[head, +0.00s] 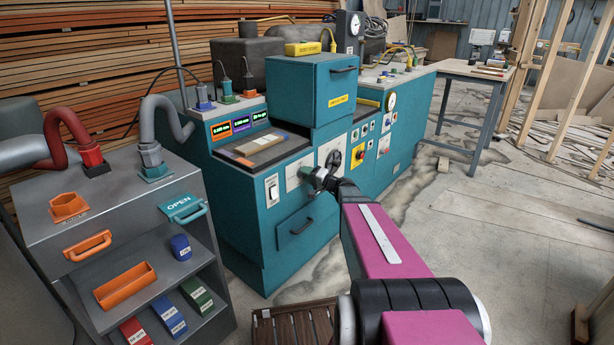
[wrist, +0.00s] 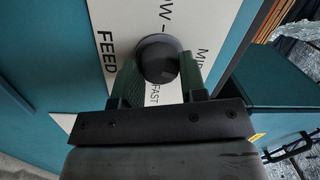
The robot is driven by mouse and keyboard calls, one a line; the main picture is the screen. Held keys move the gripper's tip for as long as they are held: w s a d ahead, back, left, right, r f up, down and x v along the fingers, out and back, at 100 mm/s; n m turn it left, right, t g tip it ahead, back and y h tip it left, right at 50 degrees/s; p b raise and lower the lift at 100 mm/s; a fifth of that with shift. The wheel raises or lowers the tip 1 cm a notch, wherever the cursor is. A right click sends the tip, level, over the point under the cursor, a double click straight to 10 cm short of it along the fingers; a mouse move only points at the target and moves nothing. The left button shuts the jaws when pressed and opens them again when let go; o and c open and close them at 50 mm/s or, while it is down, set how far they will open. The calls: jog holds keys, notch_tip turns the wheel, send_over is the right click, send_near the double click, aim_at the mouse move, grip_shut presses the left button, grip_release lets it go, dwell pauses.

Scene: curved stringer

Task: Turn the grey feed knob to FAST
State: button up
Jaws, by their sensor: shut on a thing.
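The grey feed knob (wrist: 158,58) is a round, dark grey dome on a white panel (wrist: 122,28) in the wrist view. The panel carries the words FEED, MID and FAST, and part of another word ending in W. My gripper (wrist: 158,78) has one green finger on each side of the knob and is shut on it. No pointer mark on the knob shows, so its setting cannot be told. In the head view my gripper (head: 322,178) is at the front of the teal machine (head: 245,205), by the white panel; the knob is hidden there.
A black handwheel (head: 333,160) is close to the right of my gripper. A drawer with a handle (head: 303,226) is below, and a white switch (head: 272,191) is to the left. A grey cabinet (head: 115,195) with an OPEN sign stands at left. Floor to the right is mostly clear.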

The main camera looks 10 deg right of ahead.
jog(key=shift+s+a+f+m+t+h, duration=0.15)
jog(key=shift+m+t, duration=0.2)
jog(key=shift+m, duration=2.3)
jog(key=shift+w+d+r+m+t+h, duration=0.15)
jog(key=shift+m+t, duration=0.25)
jog(key=shift+m, duration=2.2)
jog(key=shift+s+a+f+m+t+h, duration=0.1)
jog(key=shift+s+f+m+t+h, duration=0.2)
jog(key=shift+m, duration=2.35)
jog(key=shift+w+r, duration=0.1)
jog(key=shift+w, duration=0.05)
jog(key=o, duration=0.9)
jog(key=v, duration=1)
jog(key=shift+s+d, duration=0.25)
jog(key=shift+d, duration=0.05)
